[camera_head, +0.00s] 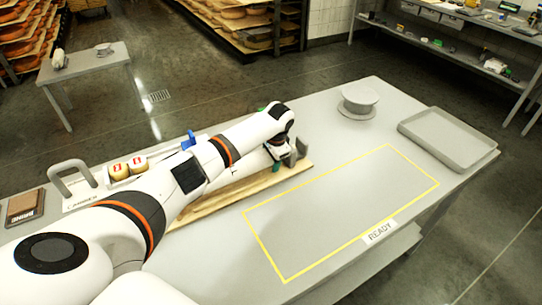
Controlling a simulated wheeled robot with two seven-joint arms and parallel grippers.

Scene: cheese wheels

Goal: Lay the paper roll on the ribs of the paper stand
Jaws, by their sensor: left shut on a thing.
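My left arm reaches in from the left across the grey table. My left gripper (287,154) is low over the table by the right end of a long wooden board (236,194). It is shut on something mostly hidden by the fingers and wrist. A green piece (275,167) shows just below the fingers, and another green bit (262,109) shows beyond the wrist. I cannot tell whether these belong to the paper roll or to the paper stand. I cannot clearly make out the roll or the stand's ribs. My right gripper is not in view.
A yellow-outlined area marked READY (379,232) is empty. A grey round stand (358,102) and a grey tray (450,138) are at the right. A blue item (188,140), two round labelled items (128,168), a grey handle (73,178) and a brown box (25,206) are at the left.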

